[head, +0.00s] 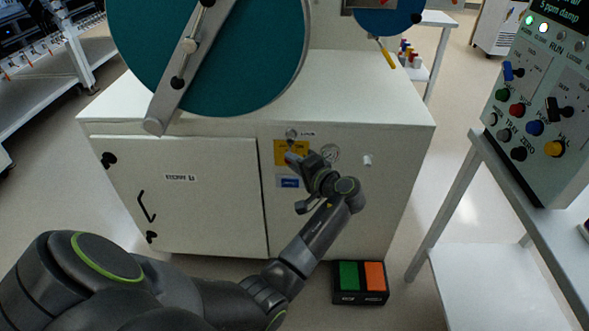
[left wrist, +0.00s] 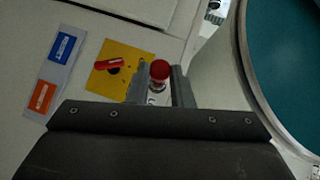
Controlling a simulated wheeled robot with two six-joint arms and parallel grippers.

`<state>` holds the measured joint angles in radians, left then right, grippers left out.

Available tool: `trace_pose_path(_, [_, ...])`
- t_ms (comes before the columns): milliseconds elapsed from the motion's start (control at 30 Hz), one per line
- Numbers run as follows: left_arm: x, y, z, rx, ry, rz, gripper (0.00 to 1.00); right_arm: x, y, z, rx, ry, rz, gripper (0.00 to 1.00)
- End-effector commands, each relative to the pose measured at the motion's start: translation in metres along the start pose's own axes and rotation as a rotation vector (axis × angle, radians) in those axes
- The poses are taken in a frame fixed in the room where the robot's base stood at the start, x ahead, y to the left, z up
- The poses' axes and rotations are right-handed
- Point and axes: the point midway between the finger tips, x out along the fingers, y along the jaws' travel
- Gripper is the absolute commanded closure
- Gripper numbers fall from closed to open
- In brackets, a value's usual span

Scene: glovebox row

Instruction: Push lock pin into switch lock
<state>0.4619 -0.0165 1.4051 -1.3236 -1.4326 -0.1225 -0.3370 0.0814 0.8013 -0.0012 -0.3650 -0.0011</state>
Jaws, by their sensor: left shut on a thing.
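The switch is a yellow plate (head: 281,149) on the front of the white cabinet. In the left wrist view the yellow plate (left wrist: 122,54) carries a red handle (left wrist: 107,63) and a dark spot beside it. My left gripper (head: 291,157) is in front of the plate in the head view and covers part of it. In the left wrist view the left gripper (left wrist: 159,86) is shut on the lock pin, whose red head (left wrist: 159,70) shows between the fingers. The pin's tip is hidden, so I cannot tell whether it touches the lock. My right gripper is out of view.
The cabinet (head: 200,205) has a closed door at left and a big teal disc (head: 250,60) above. A gauge (head: 331,153) and a white peg (head: 367,160) are right of the switch. A two-colour foot pedal (head: 360,276) lies on the floor; a control panel (head: 540,110) stands at right.

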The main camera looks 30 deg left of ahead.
Motion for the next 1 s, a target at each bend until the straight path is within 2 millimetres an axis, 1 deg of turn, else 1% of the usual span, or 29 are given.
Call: trace_pose_path(1000, [0.0012,-0.0005,-0.0011,0.000,0.000,0.000,1.00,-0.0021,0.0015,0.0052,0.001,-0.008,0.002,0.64])
